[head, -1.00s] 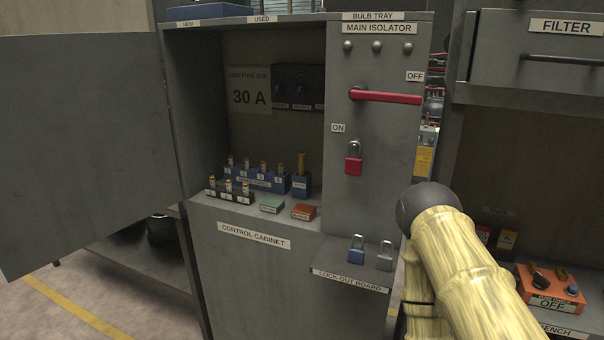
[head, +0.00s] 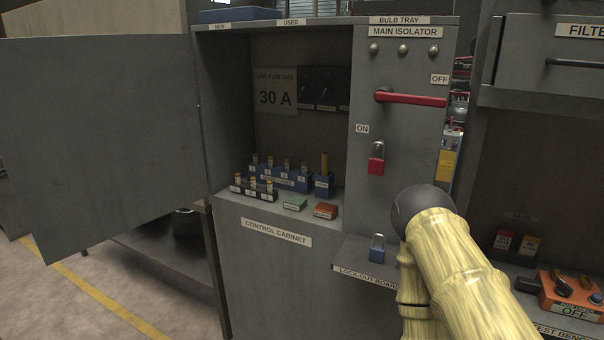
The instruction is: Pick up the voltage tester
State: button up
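No label that I can read names the voltage tester. A slim yellow-brown upright piece (head: 324,163) stands in a small blue holder (head: 324,187) on the cabinet shelf, right of the fuse rack; it may be the tester, but the holder's label is too small to read. My gripper is not in view. Only part of my arm shows at the lower right, in a yellow covering with a dark rounded joint, in front of the cabinet's right side.
The control cabinet's door (head: 100,135) stands open to the left. Fuses stand in a blue rack (head: 280,180) and a black rack (head: 253,193). Green (head: 295,204) and orange (head: 326,210) blocks lie in front. A red handle (head: 410,98), red padlock (head: 376,165) and blue padlock (head: 377,247) are nearby.

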aim_at(326, 156)
jog(key=u, duration=0.4)
jog(key=k, duration=0.5)
jog(key=u, duration=1.1)
jog(key=i, duration=1.7)
jog(key=z, duration=0.75)
